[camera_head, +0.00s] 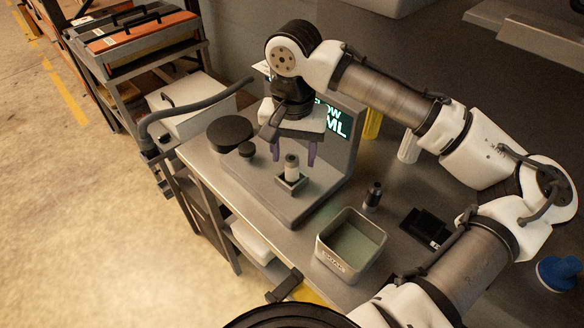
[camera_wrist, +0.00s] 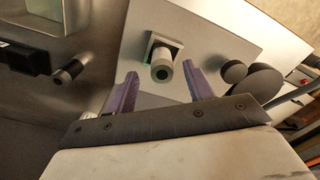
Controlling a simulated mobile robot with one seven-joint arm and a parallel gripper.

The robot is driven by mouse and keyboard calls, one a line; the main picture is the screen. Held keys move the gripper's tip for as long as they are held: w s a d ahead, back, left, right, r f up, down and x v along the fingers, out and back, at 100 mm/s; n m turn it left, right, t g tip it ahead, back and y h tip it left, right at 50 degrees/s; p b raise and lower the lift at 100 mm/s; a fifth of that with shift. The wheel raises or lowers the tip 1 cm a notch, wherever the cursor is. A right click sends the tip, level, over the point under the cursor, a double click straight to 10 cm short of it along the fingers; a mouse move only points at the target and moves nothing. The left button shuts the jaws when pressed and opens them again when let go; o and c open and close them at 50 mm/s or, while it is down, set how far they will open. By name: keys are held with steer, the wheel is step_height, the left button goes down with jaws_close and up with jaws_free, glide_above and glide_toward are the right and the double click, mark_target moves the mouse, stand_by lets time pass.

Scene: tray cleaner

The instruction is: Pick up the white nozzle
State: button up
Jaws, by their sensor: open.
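The white nozzle (camera_head: 292,166) stands upright in a small square holder (camera_head: 291,183) on the grey machine's base. In the wrist view the nozzle (camera_wrist: 161,69) shows from above with a dark round top, inside the square holder (camera_wrist: 160,46). My gripper (camera_head: 296,158) is above the nozzle with its purple fingers pointing down, one on each side. In the wrist view my gripper (camera_wrist: 163,82) is open, and the nozzle lies between the two fingers, apart from both. Nothing is held.
A black nozzle (camera_head: 373,196) stands on the table to the right. A grey bin (camera_head: 322,249) with greenish liquid is in front. Black round discs (camera_head: 230,133) lie left of the holder. The machine's upright screen (camera_head: 335,122) rises close behind my gripper.

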mark_target(292, 158)
steer(key=shift+a+f+p, duration=0.1)
steer(key=shift+f+p, duration=0.2)
steer(key=shift+f, duration=1.7)
jaws_close()
